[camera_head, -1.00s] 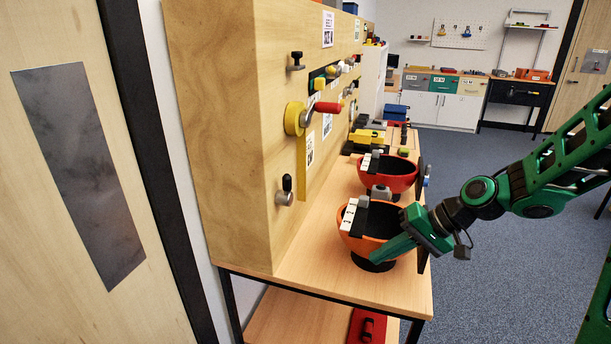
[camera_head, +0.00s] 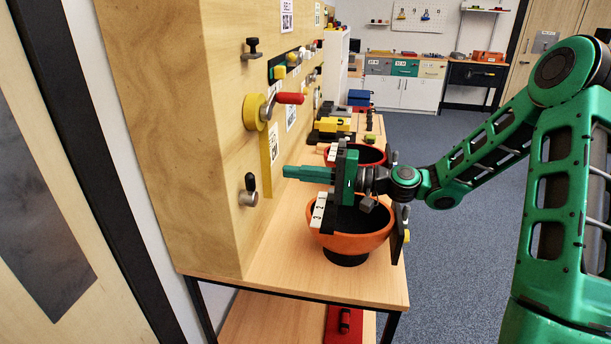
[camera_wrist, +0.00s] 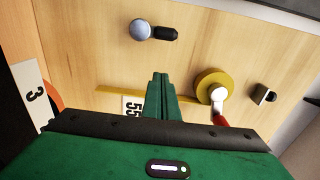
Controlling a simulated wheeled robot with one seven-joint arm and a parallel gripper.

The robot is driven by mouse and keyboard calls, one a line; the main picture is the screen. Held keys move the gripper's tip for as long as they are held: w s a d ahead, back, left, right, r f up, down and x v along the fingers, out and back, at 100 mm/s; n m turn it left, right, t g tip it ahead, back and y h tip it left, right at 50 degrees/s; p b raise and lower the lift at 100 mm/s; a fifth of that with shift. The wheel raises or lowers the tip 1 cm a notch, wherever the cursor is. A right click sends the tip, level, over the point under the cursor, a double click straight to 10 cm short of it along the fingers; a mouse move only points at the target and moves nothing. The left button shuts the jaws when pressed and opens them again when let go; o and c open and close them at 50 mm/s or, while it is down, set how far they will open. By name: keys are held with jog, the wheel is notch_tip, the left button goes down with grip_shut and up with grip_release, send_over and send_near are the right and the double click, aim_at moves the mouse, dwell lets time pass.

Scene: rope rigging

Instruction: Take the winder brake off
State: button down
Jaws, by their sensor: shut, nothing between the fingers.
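The winder is a yellow drum (camera_head: 256,112) on the wooden panel, with a red crank handle (camera_head: 290,98); in the wrist view the drum (camera_wrist: 209,80) is right of the fingers. Below it on the panel is a metal pivot with a short black-gripped lever (camera_head: 249,188), pointing up; the same lever shows in the wrist view (camera_wrist: 152,31). Above the winder is a dark T-shaped knob (camera_head: 252,48). No label tells which is the brake. My gripper (camera_head: 287,171) is shut and empty, pointing at the panel, apart from lever and drum. Its fingers (camera_wrist: 160,78) also show in the wrist view.
A yellow strip (camera_head: 265,160) runs down the panel from the winder. Open air lies between gripper and panel.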

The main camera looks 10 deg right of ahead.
aim_at(248, 189)
jog(key=s+a, duration=0.1)
jog(key=a, duration=0.5)
jog(key=shift+s+a, duration=0.35)
jog(key=shift+a, duration=0.05)
